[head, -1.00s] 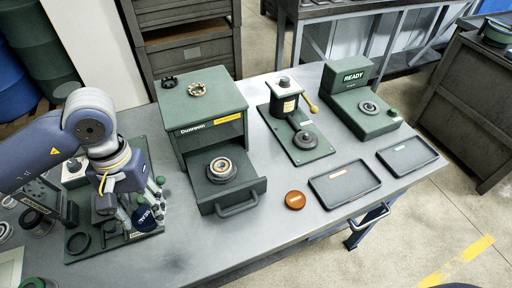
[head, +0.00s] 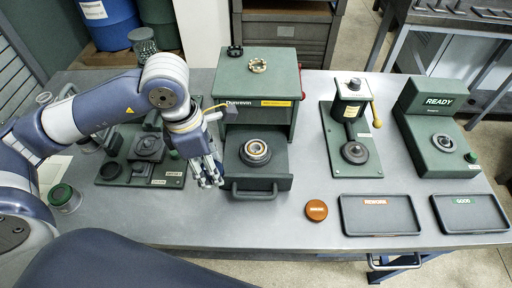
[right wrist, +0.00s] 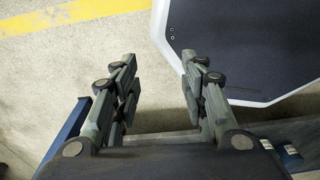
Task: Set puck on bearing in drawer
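An orange-brown round puck (head: 316,210) with a small label lies flat on the table, right of the open drawer. The green drawer (head: 281,183) is pulled out of its cabinet, with its handle at the front. A ring-shaped bearing (head: 256,152) with a tan inner ring sits in it. My left gripper (head: 211,182) points down just left of the drawer, apart from the puck; its fingers look close together, and I cannot tell whether it is open. My right gripper (right wrist: 160,85) shows in the right wrist view, fingers wide apart and empty, above the floor.
The green cabinet (head: 258,85) carries a small brass ring on top. A lever press (head: 351,125) and a READY tester (head: 437,130) stand to the right. Two trays (head: 380,231) (head: 471,230) lie along the front edge. A green fixture plate (head: 112,175) is at left.

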